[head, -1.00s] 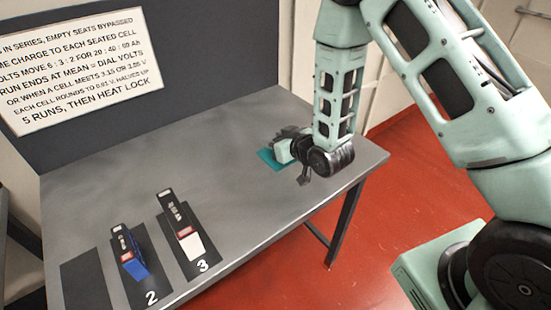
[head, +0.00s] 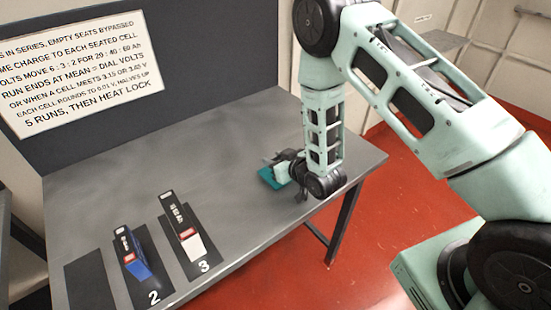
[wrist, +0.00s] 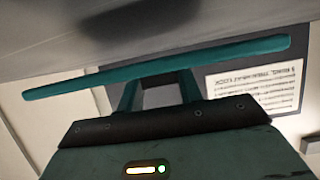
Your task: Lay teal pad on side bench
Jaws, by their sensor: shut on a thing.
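The teal pad (head: 268,180) is a thin flat slab low over the right part of the grey bench (head: 110,192) in the head view. My gripper (head: 281,172) is shut on it, with my wrist hiding part of both. In the wrist view, which is upside down, the pad (wrist: 235,50) shows edge-on as a long, slightly slanted bar. The two fingers of my gripper (wrist: 160,82) meet its middle. The grey surface lies beyond the pad; I cannot tell whether they touch. No label names the side bench.
A blue battery cell (head: 132,258) and a white-faced cell (head: 188,232) sit at the marked places 2 and 3 at the bench's front. A dark back panel with a text sign (head: 80,70) stands behind. The middle of the bench is clear. Red floor (head: 375,230) lies to the right.

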